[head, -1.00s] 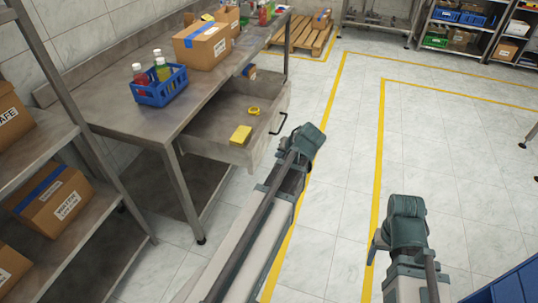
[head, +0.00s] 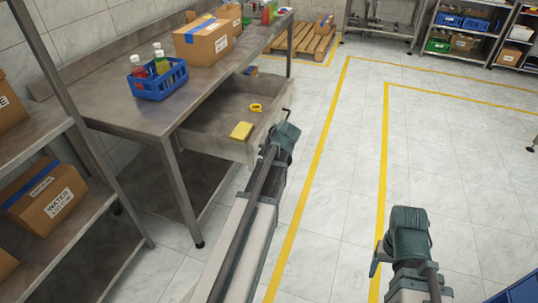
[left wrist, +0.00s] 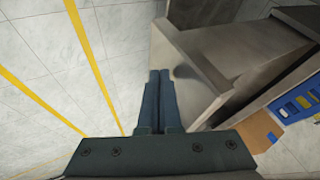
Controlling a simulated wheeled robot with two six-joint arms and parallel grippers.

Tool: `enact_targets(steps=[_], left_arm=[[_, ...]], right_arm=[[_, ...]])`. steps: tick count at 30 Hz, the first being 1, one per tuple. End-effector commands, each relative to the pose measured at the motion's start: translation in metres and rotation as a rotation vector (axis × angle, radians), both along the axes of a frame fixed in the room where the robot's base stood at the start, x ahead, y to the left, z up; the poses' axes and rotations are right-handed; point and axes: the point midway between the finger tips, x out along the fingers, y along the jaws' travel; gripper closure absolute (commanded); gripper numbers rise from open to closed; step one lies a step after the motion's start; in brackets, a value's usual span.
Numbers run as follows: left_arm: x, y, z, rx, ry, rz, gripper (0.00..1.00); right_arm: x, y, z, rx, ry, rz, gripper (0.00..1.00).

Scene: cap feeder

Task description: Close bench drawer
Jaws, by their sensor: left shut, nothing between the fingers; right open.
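The bench drawer (head: 217,118) is pulled out from under the steel workbench (head: 118,112), with its dark bar handle (head: 287,112) on the front. A yellow block (head: 241,131) and a yellow tape roll (head: 256,108) lie inside it. My left gripper (head: 283,138) is at the drawer front, hiding part of it. In the left wrist view its two fingers (left wrist: 159,95) are shut together and empty, close beside the drawer's front panel (left wrist: 180,75); I cannot tell whether they touch it. My right gripper (head: 408,238) is open and empty over the floor, away from the drawer.
A blue basket with bottles (head: 158,80) and a cardboard box (head: 203,45) stand on the bench. A shelf with boxes (head: 48,200) is at the left. A pallet (head: 300,42) lies at the back. The tiled floor right of the drawer is clear.

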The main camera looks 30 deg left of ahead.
Motion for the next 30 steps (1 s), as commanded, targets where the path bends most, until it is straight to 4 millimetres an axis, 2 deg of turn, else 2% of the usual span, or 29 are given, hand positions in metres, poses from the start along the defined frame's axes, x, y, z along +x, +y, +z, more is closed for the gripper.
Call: enact_targets(steps=[12, 17, 23, 30], left_arm=[[-0.001, 0.002, 0.000, 0.000, -0.001, 0.001, 1.00], [-0.004, 0.015, 0.000, 0.000, 0.000, 0.005, 1.00], [-0.013, 0.054, 0.000, 0.000, 0.000, 0.007, 1.00], [-0.028, 0.120, 0.000, 0.001, -0.001, 0.009, 1.00]], right_arm=[[0.000, 0.000, 0.000, 0.000, 0.000, 0.000, 0.31], [0.000, 0.000, 0.000, 0.000, 0.000, 0.000, 0.31], [0.000, 0.000, 0.000, 0.000, 0.000, 0.000, 0.31], [0.000, 0.000, 0.000, 0.000, 0.000, 0.000, 0.31]])
